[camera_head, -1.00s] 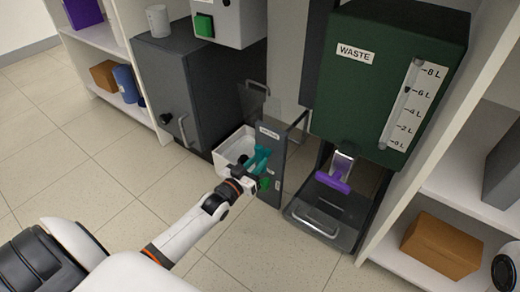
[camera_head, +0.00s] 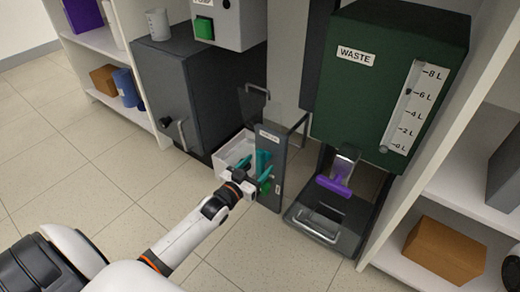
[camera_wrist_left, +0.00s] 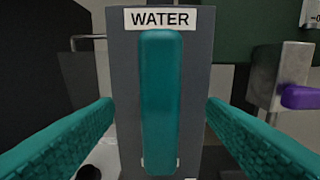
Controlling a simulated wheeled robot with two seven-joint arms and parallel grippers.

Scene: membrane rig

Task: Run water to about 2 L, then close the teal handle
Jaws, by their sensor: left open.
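The teal handle (camera_head: 263,160) is on the front of the grey panel labelled WATER (camera_wrist_left: 160,19). In the left wrist view the handle (camera_wrist_left: 160,100) stands upright along the panel's middle. My left gripper (camera_head: 254,178) is in front of it and open. Its two teal-padded fingers show on either side of the handle with clear gaps, not touching it. A white basin (camera_head: 226,155) sits left of the panel, partly hidden by my gripper; I cannot tell its water level. My right gripper is not in view.
Right of the panel is a green WASTE tank (camera_head: 345,95) with a litre scale (camera_head: 411,107) and a purple handle (camera_head: 333,186) above a dark tray (camera_head: 308,230). A grey cabinet (camera_head: 160,85) stands left. A cardboard box (camera_head: 440,251) lies on the right shelf. The floor in front is clear.

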